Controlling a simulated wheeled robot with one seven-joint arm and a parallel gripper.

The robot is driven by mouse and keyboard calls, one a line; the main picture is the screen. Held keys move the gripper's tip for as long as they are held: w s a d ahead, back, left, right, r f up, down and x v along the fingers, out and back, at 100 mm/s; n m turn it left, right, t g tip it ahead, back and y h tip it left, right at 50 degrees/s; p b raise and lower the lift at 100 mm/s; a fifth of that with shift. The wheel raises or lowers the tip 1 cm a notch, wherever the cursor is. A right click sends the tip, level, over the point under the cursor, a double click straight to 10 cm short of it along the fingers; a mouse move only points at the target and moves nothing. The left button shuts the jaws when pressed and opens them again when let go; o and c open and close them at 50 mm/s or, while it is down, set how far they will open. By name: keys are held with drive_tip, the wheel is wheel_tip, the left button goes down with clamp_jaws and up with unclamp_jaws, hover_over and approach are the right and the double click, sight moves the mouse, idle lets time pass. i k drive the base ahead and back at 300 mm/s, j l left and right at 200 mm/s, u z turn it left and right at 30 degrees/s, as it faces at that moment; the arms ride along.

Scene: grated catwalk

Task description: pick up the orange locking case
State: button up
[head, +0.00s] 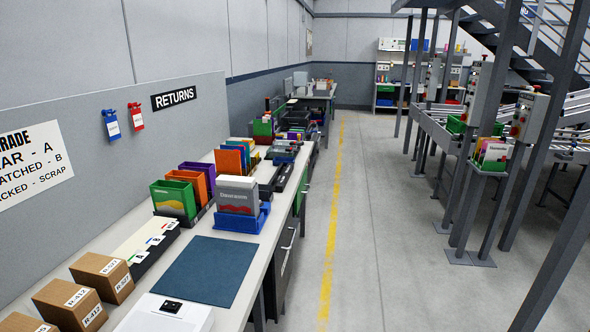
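Several upright cases stand on the long bench at left in the head view. One orange case (192,181) stands behind a green case (173,199) and in front of a purple one. Another orange case (229,161) stands farther back, with green and other colours close behind it. I cannot tell from here which orange one is the locking case, and no lock shows at this size. My gripper is not in view.
The bench also holds a blue tray (246,222) with grey cases, a dark blue mat (206,269), cardboard boxes (101,277) and a white device (165,316). A grey partition runs behind. The aisle floor (365,220) is clear; steel posts (483,130) stand at right.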

sight(227, 161)
drive_tip(key=i+l+z, duration=0.15)
drive_tip(key=i+z, duration=0.3)
drive_tip(key=i, duration=1.4)
drive_tip(key=i+l+u, duration=0.1)
drive_tip(key=i+u, duration=0.35)
drive_tip(key=i+l+u, duration=0.35)
drive_tip(key=i+u, duration=0.15)
drive_tip(key=i+l+u, duration=0.95)
drive_tip(key=l, duration=0.25)
drive_tip(key=i+l+u, duration=0.15)
drive_tip(key=l+u, duration=0.3)
drive_tip(key=l, duration=0.25)
